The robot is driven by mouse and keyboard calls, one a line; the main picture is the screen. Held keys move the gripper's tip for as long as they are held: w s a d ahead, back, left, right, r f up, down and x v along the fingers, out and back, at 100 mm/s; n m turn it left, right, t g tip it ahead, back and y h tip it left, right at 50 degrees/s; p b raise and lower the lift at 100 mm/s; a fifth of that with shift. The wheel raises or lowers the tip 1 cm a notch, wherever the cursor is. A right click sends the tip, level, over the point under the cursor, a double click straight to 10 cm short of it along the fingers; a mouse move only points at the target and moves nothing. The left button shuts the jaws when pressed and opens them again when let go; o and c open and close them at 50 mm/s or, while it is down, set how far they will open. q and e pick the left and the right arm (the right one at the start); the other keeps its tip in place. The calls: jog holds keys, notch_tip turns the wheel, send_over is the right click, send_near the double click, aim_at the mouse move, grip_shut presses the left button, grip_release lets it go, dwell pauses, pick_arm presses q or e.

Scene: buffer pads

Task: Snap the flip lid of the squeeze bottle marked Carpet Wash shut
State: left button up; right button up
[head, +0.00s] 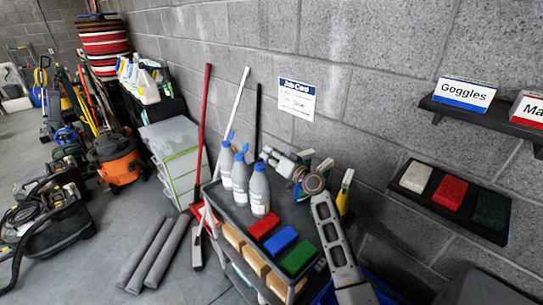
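Three grey squeeze bottles stand upright in a row on the top tray of a dark cart (227,207): a left one (227,168), a middle one (240,180) and a front one (259,192). Their labels are too small to read, so I cannot tell which is Carpet Wash. Blue lid parts stick up on the left and middle bottles. The front bottle's top is close to my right gripper (266,154), and its lid state is unclear. That gripper reaches in from the right, just above the front bottle; its finger opening and any contact are unclear. My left gripper is out of view.
A red pad (264,226), a blue pad (281,239) and a green pad (299,257) lie at the cart's front. Spray bottles (345,190) stand behind my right arm. Mop and broom handles (203,130) lean by the wall. A wall shelf (460,225) holds more pads.

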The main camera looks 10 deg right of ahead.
jog(key=shift+c, duration=0.4)
grip_shut()
